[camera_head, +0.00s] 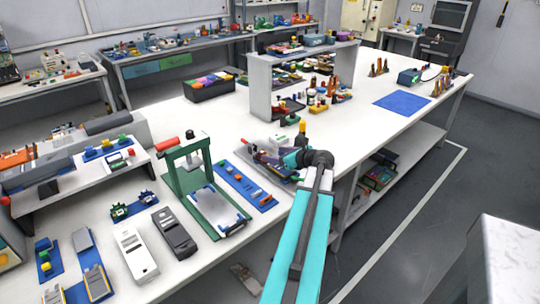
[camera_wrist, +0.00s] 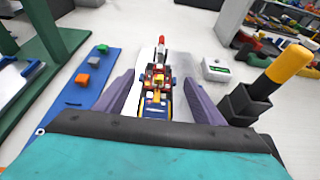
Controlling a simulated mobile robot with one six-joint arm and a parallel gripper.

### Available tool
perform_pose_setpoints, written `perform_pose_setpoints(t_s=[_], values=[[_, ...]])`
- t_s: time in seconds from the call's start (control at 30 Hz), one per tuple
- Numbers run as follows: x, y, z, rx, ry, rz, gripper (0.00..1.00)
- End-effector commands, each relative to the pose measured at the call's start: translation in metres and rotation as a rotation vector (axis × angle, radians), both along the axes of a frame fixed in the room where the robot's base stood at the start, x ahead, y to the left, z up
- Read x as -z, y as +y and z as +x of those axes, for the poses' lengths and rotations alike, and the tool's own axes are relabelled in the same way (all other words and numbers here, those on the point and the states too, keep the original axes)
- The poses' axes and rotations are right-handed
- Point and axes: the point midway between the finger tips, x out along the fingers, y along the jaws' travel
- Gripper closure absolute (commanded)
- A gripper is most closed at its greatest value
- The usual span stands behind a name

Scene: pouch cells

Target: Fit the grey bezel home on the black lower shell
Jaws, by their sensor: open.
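A dark handheld-shaped casing (camera_head: 175,235), perhaps the black lower shell, lies flat on the white table at the front left. A pale casing (camera_head: 135,252) lies beside it, apart. I cannot tell whether this is the grey bezel. My gripper (camera_wrist: 158,85) is open, with its purple fingers pointing away from the wrist camera. Between and beyond the fingers is a cluster of red, yellow and blue parts (camera_wrist: 155,98); I see no clear grip on it. In the head view my arm hides part of the gripper and the table there.
A green press frame (camera_head: 190,165) stands left of my gripper, with a blue mat (camera_head: 226,172) of small parts between them; this mat also shows in the wrist view (camera_wrist: 75,105). A dark post with a yellow top (camera_wrist: 285,68) stands close on the right.

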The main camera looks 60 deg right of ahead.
Motion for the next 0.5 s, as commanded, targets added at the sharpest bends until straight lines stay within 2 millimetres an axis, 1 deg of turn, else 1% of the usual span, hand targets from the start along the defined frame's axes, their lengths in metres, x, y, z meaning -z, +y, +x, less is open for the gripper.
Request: perform_pose_setpoints(t_s=[0.03, 0.2, 0.33, 0.5], values=[[-0.003, 0.004, -0.009, 0.003, -0.001, -0.001, 0.37], [-0.011, 0.01, -0.027, 0.002, -0.001, -0.001, 0.37], [-0.015, 0.012, -0.035, 0.001, 0.0, 0.001, 0.37], [-0.016, 0.013, -0.038, 0.0, 0.0, 0.001, 0.37]])
